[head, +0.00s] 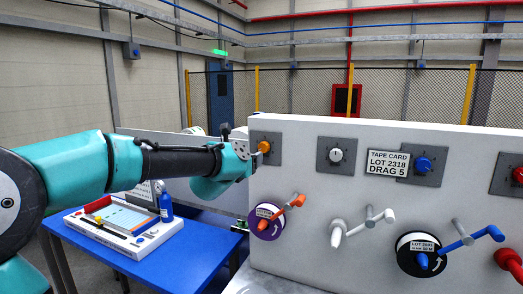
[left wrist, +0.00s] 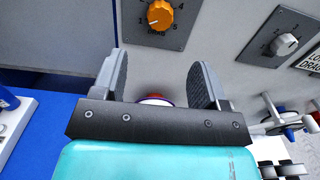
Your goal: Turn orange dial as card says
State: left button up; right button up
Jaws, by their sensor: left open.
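The orange dial (head: 264,147) is on a grey square plate at the left end of the upright white panel. In the left wrist view the orange dial (left wrist: 160,15) is at the top, with numbers around it; its exact setting is hard to read. The tape card (head: 388,162) on the panel reads "LOT 2318 DRAG 5". My left gripper (left wrist: 158,82) is open and empty, its two fingers spread, with the dial beyond their tips and not between them. In the head view the left arm reaches in just left of the dial, and its fingers are hard to make out. My right gripper is not in view.
A white dial (head: 336,156), a blue dial (head: 424,164) and a red dial sit farther right on the panel. Below are cranks with purple (head: 265,222) and black drums, sticking out. A blue table (head: 190,268) with a tray and blue bottle (head: 166,206) stands left.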

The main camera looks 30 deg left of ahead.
aim_at(262, 148)
pick_arm(q)
jog(key=w, duration=0.3)
jog(key=w+a, duration=0.1)
jog(key=w, duration=0.6)
jog(key=shift+w+a, duration=0.15)
jog(key=shift+w, duration=0.25)
jog(key=shift+c, duration=0.5)
jog(key=c, duration=0.8)
